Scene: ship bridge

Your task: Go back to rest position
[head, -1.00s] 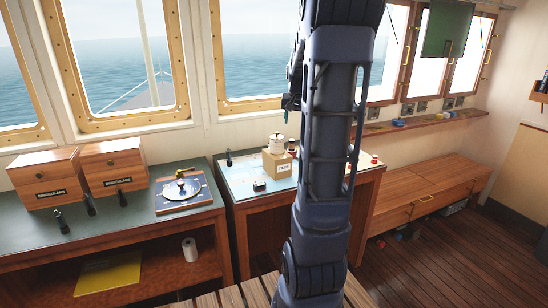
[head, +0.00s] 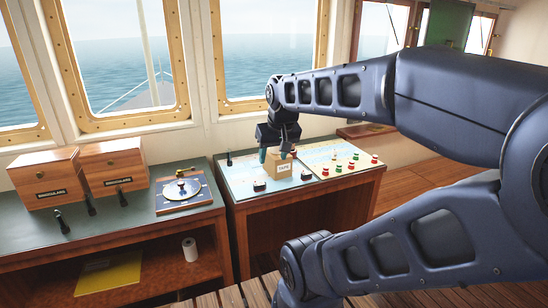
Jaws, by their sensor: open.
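My gripper (head: 276,155) hangs fingers-down over the chart table (head: 232,186), in front of the window. Its jaws are open, with one finger at the left and one at the right. It is right at the top of a small cardboard box (head: 279,170) labelled "TAPE". Whether the fingers touch the box or anything on it I cannot tell. My arm reaches in from the right side of the picture, bent and stretched out to the left.
Red, green and white pieces (head: 350,162) and dark blocks (head: 259,186) stand on the chart. At left are two wooden "BINOCULARS" boxes (head: 112,169), levers and a round instrument (head: 181,191).

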